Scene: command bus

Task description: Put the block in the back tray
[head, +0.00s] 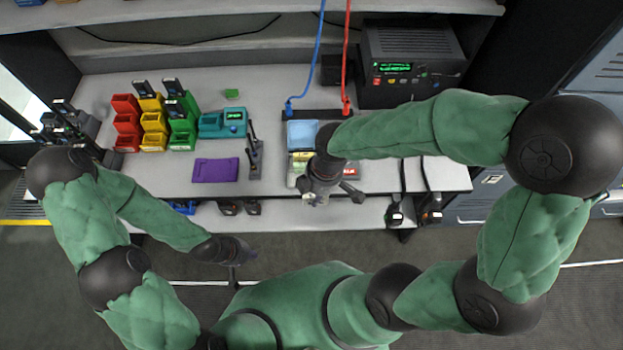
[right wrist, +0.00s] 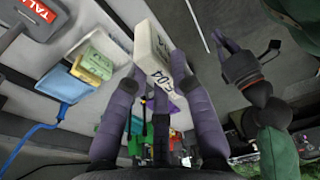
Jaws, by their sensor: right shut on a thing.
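A pale block (right wrist: 152,58) with dark lettering is between the fingers of my right gripper (right wrist: 160,75) in the right wrist view. In the head view the right gripper (head: 318,192) is over the front part of the tray row and covers the block. The blue back tray (head: 302,133) is behind the gripper; it also shows in the right wrist view (right wrist: 62,86).
A black instrument box (head: 411,62) stands at the back right, near the blue cable (head: 314,60) and red cable (head: 347,50). A purple mat (head: 215,170), a teal device (head: 222,123) and coloured bins (head: 153,124) are to the left.

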